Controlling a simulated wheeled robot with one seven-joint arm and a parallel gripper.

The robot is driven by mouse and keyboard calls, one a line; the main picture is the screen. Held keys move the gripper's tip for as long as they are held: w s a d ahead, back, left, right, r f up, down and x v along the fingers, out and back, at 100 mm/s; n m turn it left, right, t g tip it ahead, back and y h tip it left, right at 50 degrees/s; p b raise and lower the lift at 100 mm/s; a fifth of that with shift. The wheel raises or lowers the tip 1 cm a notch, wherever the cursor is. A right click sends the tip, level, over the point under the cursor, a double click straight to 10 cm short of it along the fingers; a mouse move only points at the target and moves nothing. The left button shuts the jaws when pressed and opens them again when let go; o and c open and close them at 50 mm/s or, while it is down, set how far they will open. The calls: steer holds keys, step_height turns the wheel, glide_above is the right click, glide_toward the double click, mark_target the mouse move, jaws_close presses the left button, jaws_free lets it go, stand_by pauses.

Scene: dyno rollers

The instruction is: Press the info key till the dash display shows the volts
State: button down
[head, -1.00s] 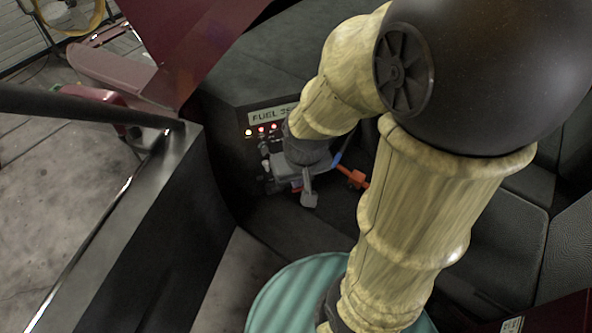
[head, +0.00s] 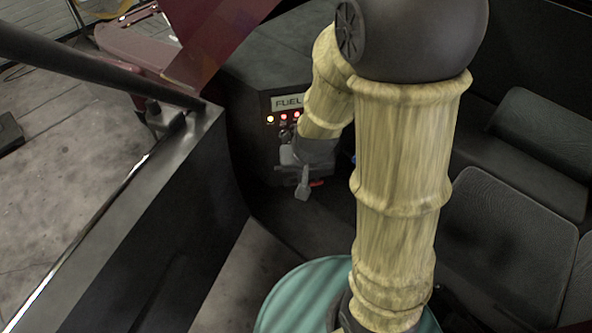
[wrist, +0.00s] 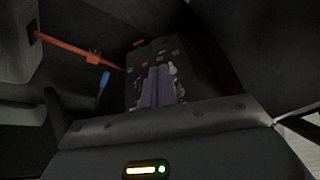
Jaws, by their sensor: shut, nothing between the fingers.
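The dash display (head: 287,102) reads "FUEL" in the head view. Its right part is hidden behind my arm. Below it is a row of lit lamps (head: 283,117), one yellowish and the others red. The dark dash panel (wrist: 136,88) shows in the wrist view, with small keys and knobs on its face. My gripper (wrist: 158,72) is shut and empty, its fingers together in front of this panel. I cannot tell whether the tips touch a key, nor which key is the info key.
An orange bar (wrist: 72,51) with a blue-tipped lever (wrist: 103,86) is beside the panel in the wrist view. Dark seats (head: 510,240) fill the right of the head view. A dark side wall with a bright edge (head: 130,215) is at left.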

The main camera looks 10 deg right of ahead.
steer(key=w+f+t+h+b, duration=0.2)
steer(key=f+h+b, duration=0.1)
steer(key=f, duration=0.5)
steer(key=w+d+f+m+t+h+b, duration=0.1)
steer(key=w+f+t+h+b, duration=0.1)
steer(key=f+b, duration=0.3)
steer(key=w+d+f+t+h+b, duration=0.1)
steer(key=w+f+h+b, duration=0.3)
steer(key=f, duration=0.9)
steer(key=shift+d+f+m+t+h+b, duration=0.2)
steer(key=shift+m+t+h+b, duration=0.1)
steer(key=shift+t+h+b, duration=0.4)
steer(key=shift+w, duration=0.25)
steer(key=w, duration=0.8)
steer(key=shift+w, duration=0.25)
steer(key=shift+w+a, duration=0.1)
steer(key=shift+w, duration=0.35)
